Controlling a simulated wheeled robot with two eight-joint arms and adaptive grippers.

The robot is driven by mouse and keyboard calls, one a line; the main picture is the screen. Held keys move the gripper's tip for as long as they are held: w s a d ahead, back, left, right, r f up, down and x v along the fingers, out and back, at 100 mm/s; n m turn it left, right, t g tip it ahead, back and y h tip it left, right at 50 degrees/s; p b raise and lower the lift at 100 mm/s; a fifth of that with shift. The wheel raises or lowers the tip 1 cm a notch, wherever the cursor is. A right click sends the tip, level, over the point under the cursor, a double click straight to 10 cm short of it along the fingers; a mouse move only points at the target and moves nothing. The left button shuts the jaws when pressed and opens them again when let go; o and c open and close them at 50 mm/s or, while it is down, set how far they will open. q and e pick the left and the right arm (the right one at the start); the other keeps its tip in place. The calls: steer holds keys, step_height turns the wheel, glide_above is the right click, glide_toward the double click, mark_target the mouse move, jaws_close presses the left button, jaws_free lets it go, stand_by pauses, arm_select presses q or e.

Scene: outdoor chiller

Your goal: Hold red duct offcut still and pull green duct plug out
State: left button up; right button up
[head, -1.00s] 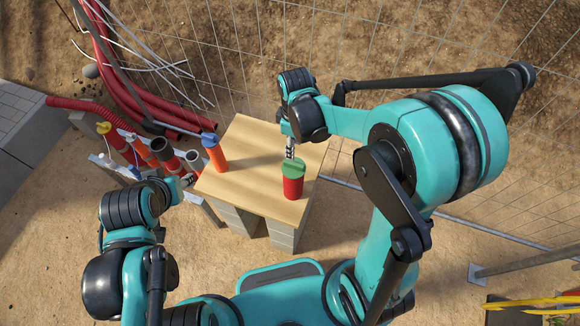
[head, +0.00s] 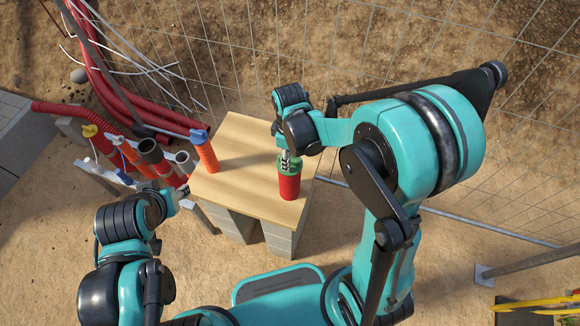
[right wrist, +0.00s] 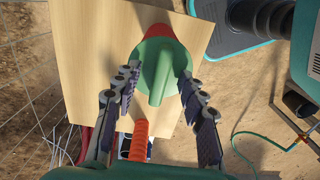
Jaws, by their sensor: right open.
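The red duct offcut (head: 289,188) stands upright near the right edge of the wooden table top. The green duct plug (head: 296,171) sits in its top; the plug's round cap and raised grip bar show in the right wrist view (right wrist: 156,72). My right gripper (head: 286,160) is open at the plug, partly covering it in the head view. In the right wrist view its fingers (right wrist: 158,82) are on either side of the plug; contact is unclear. My left gripper (head: 186,193) is left of the table, apart from the duct, its jaws too small to read.
An orange duct with a blue plug (head: 205,152) stands at the table's left side. Several ducts (head: 130,155) stand in a rack left of the table. A wire fence (head: 330,60) runs behind. The table's middle (head: 245,165) is clear.

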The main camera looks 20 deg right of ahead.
jaws_close()
steer(key=shift+o, duration=1.9)
jaws_free()
steer(key=shift+r, duration=0.1)
step_height(320, 180, up, 7)
steer(key=p, duration=0.5)
